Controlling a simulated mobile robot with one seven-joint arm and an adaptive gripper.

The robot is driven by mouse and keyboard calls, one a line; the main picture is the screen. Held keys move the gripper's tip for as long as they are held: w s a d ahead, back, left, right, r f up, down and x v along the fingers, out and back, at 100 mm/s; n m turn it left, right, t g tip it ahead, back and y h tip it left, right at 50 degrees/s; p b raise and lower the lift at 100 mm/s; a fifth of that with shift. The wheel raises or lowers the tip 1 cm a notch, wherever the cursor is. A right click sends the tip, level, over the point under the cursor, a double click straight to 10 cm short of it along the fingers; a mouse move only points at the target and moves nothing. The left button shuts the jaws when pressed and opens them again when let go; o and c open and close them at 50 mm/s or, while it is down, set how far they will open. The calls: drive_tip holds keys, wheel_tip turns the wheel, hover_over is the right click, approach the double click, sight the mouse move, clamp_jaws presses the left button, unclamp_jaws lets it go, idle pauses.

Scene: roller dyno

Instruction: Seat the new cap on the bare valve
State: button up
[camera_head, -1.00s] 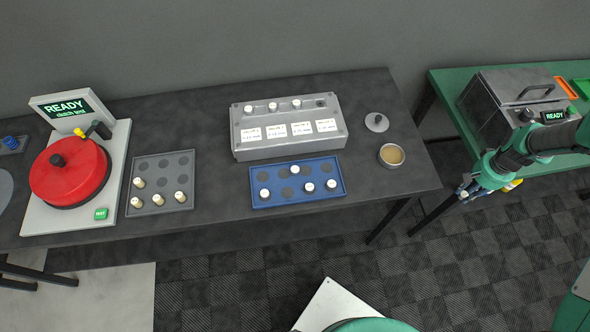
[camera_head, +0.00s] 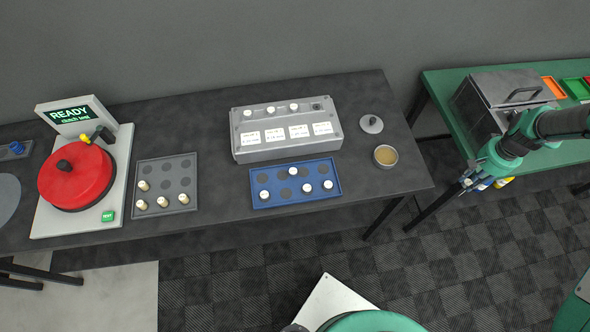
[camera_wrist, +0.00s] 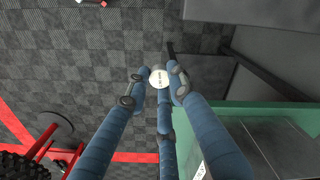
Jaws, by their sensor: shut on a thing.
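My gripper (camera_wrist: 158,84) has blue fingers that close around a small round cap with a white, printed top (camera_wrist: 160,78), held over the floor in the wrist view. In the head view my gripper (camera_head: 468,183) hangs at the right, in front of the green table and well apart from the dark table; the cap is too small to tell there. The grey valve box (camera_head: 287,143) stands on the dark table. Three of its positions carry white caps (camera_head: 270,109). The bare valve (camera_head: 316,106) at its right end shows as a dark spot.
A blue tray (camera_head: 258,178) and a grey tray (camera_head: 150,171) hold several white caps. A round tin (camera_head: 385,155) and a grey lid (camera_head: 371,124) lie right of the box. The red clutch tester (camera_head: 75,182) stands left. A gap separates the dark table from the green table (camera_head: 455,112).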

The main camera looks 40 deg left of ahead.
drive_tip(key=shift+r+p, duration=1.9)
drive_tip(key=shift+r, duration=2)
drive_tip(key=shift+w+a, duration=0.2)
drive_tip(key=shift+a, duration=0.25)
drive_tip(key=w+a+r+n+p, duration=0.1)
drive_tip(key=w+a+p, duration=0.15)
drive_tip(key=a, duration=1.05)
drive_tip(key=w+a+r+n+p, duration=0.1)
drive_tip(key=w+a+p, duration=0.15)
drive_tip(key=a, duration=1.15)
drive_tip(key=s+a+n+p, duration=0.1)
drive_tip(key=s+a, duration=0.3)
drive_tip(key=a, duration=1.1)
drive_tip(key=s+a+f+n+p, duration=0.1)
drive_tip(key=s+a, duration=0.3)
drive_tip(key=a, duration=1.1)
drive_tip(key=shift+a+n+p, duration=0.2)
drive_tip(key=shift+n+p, duration=0.1)
drive_tip(key=shift+p, duration=0.1)
